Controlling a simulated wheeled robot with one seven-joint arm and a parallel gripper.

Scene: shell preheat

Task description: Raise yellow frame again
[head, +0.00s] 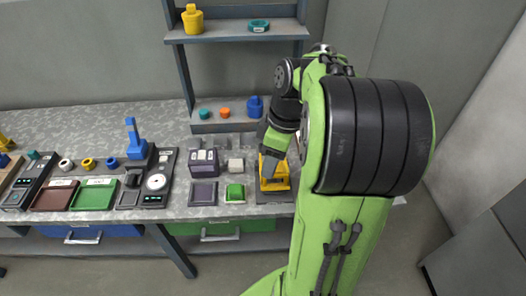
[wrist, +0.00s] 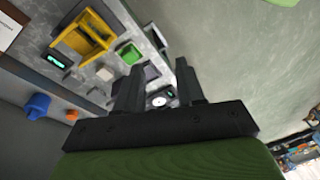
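The yellow frame (wrist: 93,39) shows in the wrist view at upper left, on a dark base with a lit green display (wrist: 58,62). In the head view the yellow frame (head: 280,184) is at the bench's front, partly hidden by my arm. I cannot tell how far it is tilted. My gripper (wrist: 157,76) has its two dark fingers apart with nothing seen held between them. In the wrist view the frame lies to the left of the fingers, apart from them. In the head view the gripper's end is over the frame, its fingertips hard to make out.
A green block (head: 235,192) and a dark pad (head: 203,193) lie left of the frame. A device with a round white dial (head: 156,182) and a blue lever (head: 134,140) stands farther left. A shelf (head: 237,34) rises behind the bench. Floor is open in front.

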